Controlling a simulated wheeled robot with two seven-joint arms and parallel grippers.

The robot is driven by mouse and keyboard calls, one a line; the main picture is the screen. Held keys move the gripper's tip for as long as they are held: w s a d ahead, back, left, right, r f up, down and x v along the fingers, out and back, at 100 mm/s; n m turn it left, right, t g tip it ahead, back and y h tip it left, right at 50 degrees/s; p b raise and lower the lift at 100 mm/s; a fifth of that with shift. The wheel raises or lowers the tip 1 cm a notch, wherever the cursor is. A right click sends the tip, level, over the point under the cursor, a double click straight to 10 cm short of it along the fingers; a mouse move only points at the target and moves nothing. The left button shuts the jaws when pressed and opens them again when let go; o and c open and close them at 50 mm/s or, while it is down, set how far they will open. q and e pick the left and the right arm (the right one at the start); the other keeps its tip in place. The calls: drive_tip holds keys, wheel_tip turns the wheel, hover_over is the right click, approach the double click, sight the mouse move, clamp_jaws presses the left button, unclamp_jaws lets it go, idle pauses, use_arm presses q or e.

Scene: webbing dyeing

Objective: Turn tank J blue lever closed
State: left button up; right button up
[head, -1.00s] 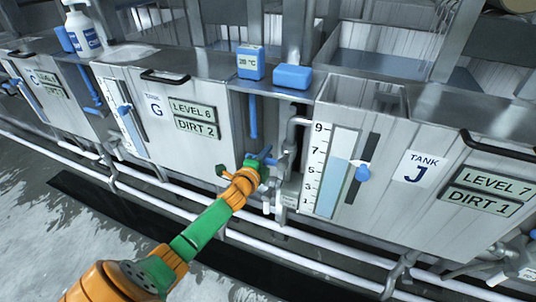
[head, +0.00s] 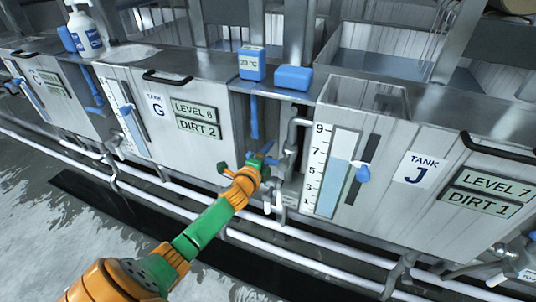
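Tank J (head: 400,205) is the metal tank on the right, with a "TANK J" label (head: 421,170). A small blue handle (head: 270,160) shows at the pipework just left of the tank. My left gripper (head: 258,163) is at this handle, at the end of my green and orange arm. It hides part of the handle, and I cannot tell whether its fingers are closed on it. My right gripper is not in view.
Tank J's gauge (head: 331,170) has a blue slider (head: 362,173). Tank G (head: 160,110) stands to the left. A blue display box (head: 252,63) and a blue block (head: 293,78) sit on the ledge. White pipes (head: 300,240) run low along the front.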

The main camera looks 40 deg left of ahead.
use_arm(q)
drive_tip(key=p+v, duration=0.1)
drive_tip(key=v, duration=0.6)
idle(0.4)
